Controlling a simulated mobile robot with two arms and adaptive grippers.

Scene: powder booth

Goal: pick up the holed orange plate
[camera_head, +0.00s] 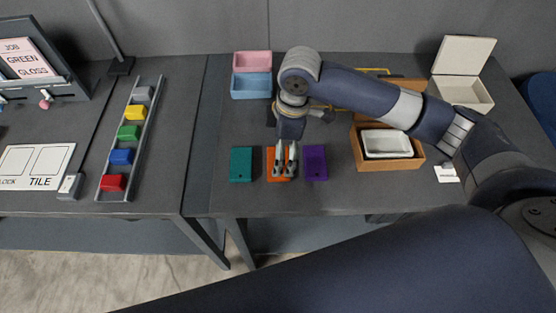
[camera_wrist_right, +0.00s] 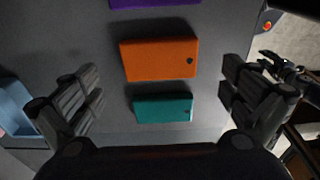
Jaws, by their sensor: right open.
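The holed orange plate (camera_wrist_right: 157,60) lies flat on the grey table, with a small dark hole near one end. In the head view the orange plate (camera_head: 270,165) is partly hidden by my right gripper. My right gripper (camera_head: 283,172) is above it, open and empty. In the right wrist view the fingers of my right gripper (camera_wrist_right: 160,100) are spread wide, and the orange plate lies between and beyond them, apart from both.
A teal plate (camera_head: 241,164) lies left of the orange one and a purple plate (camera_head: 315,162) right of it, with narrow gaps. Pink (camera_head: 252,60) and blue (camera_head: 252,86) bins stand behind. A wooden box (camera_head: 360,160) holding a white tray (camera_head: 388,143) stands to the right.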

